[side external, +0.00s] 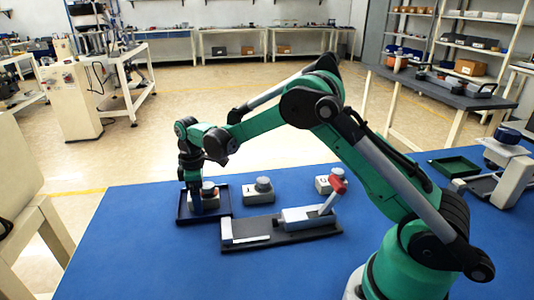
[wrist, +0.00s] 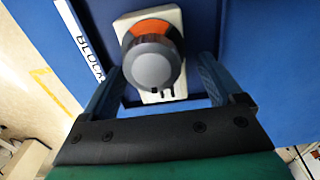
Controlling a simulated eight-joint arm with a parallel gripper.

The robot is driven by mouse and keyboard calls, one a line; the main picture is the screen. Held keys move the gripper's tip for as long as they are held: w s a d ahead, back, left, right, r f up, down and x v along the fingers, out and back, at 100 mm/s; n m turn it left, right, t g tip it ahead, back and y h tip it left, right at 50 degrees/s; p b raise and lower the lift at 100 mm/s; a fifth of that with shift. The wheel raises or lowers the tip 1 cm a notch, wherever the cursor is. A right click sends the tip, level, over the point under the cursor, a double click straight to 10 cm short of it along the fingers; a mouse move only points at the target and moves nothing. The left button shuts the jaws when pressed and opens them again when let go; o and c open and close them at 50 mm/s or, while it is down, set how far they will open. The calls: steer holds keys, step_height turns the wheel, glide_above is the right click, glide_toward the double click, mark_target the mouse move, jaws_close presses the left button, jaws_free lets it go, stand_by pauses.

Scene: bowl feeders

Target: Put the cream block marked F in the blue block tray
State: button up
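The dark blue tray (side external: 183,216) lies at the left of the blue table, with my gripper (side external: 197,200) down over it. In the wrist view the tray wall carries a white label (wrist: 84,44) reading BLOCK. A cream block (wrist: 146,18) with an orange ring and round grey knob sits in the tray. Its dark marking (wrist: 161,93) is partly hidden by the knob, so I cannot read the letter for certain. My gripper (wrist: 163,72) is open in the wrist view, one finger on each side of the block, with blue gaps between fingers and knob.
Two more knobbed blocks stand behind, one near the middle (side external: 259,197) and one to the right (side external: 322,186). A green tray (side external: 455,167) and another device (side external: 507,165) are at far right.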

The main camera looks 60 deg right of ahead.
step_height(320, 180, up, 12)
steer(key=r, duration=0.1)
steer(key=s+a+r+m+t, duration=0.1)
steer(key=s+r+m+t, duration=0.25)
steer(key=s, duration=0.45)
steer(key=s+a+f+m+t, duration=0.1)
steer(key=s+f+m+t, duration=0.2)
steer(key=s, duration=0.6)
steer(key=shift+s+a+f+m+t, duration=0.15)
steer(key=shift+s+f+m+t, duration=0.2)
steer(key=shift+m, duration=0.9)
steer(key=shift+w+f, duration=0.1)
